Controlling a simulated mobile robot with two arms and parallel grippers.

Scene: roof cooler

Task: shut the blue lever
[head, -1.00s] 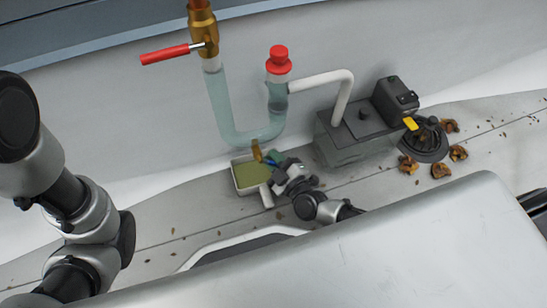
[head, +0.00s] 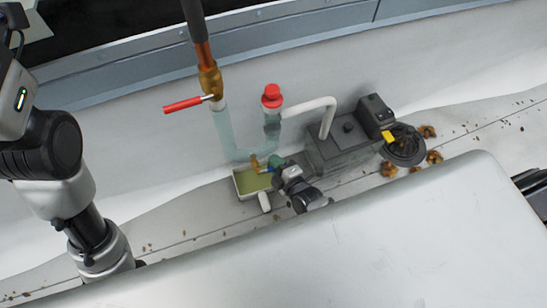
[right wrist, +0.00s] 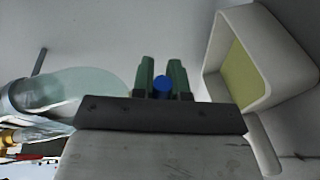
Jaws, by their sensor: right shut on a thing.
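The blue lever (right wrist: 162,87) shows as a small round blue end between the green fingers of my right gripper (right wrist: 163,82) in the right wrist view. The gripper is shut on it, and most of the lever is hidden. In the head view, my right gripper (head: 276,166) is beside the small brass valve (head: 255,162) at the bottom of the clear U-shaped tube (head: 222,135). My left arm is at the left of the head view, but its gripper is out of view.
A pale tray (head: 240,190) with a green inside sits just below the brass valve. A red lever (head: 182,105) and a red cap (head: 271,95) are higher up. A grey box (head: 335,150) stands to the right. A pale panel (head: 370,235) fills the front.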

